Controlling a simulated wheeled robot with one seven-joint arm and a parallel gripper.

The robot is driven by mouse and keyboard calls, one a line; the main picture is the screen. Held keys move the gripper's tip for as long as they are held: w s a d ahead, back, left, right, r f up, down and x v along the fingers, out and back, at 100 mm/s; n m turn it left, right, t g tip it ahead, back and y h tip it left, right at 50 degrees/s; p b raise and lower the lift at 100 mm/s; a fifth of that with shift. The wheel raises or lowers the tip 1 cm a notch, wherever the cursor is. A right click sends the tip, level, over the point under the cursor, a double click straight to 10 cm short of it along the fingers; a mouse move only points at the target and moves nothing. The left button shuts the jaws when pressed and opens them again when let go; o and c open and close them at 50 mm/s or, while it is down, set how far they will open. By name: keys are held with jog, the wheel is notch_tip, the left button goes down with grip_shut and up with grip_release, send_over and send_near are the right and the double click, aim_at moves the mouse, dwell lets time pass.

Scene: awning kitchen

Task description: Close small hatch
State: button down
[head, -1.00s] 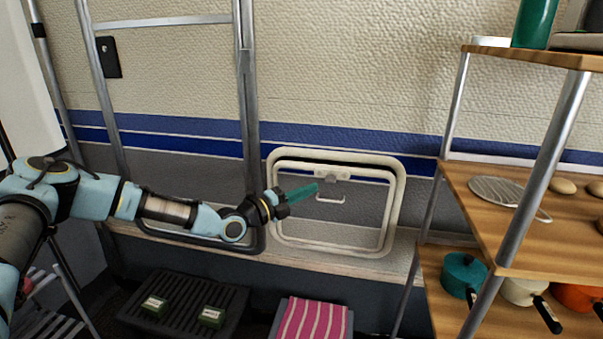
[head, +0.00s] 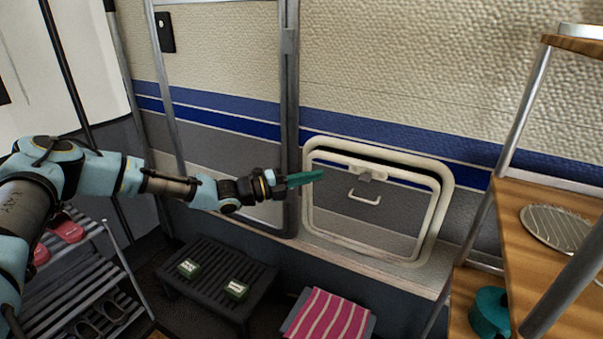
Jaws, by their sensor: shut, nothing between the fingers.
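The small hatch (head: 395,213) is in the lower wall, right of centre in the head view. It has a grey panel, a white rim, a latch (head: 366,174) near its top and a pale handle loop below that. A dark gap shows along its top edge inside the white outer frame (head: 443,200); I cannot tell how far the panel stands out. My gripper (head: 320,175) has teal fingers, shut and empty. They point right, and their tips overlap the frame's upper left edge in the picture. I cannot tell whether they touch it.
A wooden shelf rack (head: 545,220) stands close on the right, with a teal pot (head: 490,312). Below are a dark step (head: 218,280) with green boxes and a pink striped cloth (head: 330,315). A shoe rack (head: 75,275) stands left.

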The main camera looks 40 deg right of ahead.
aim_at(341, 160)
jog(key=x, duration=0.2)
jog(key=w+p+x, duration=0.1)
jog(key=x, duration=0.4)
jog(key=shift+w+d, duration=0.1)
jog(key=shift+d, duration=0.6)
jog(key=shift+w+d+p, duration=0.15)
jog(key=shift+d+p, duration=0.2)
jog(key=shift+d, duration=0.15)
jog(key=shift+d, duration=0.1)
jog(key=shift+d+f+b, duration=0.1)
jog(key=shift+d+b, duration=0.15)
jog(key=shift+b, duration=0.15)
jog(key=shift+w+d+b, duration=0.3)
jog(key=shift+d+b, duration=0.4)
jog(key=shift+d, duration=0.1)
jog(key=shift+w+d+r, duration=0.1)
jog(key=shift+r, duration=0.15)
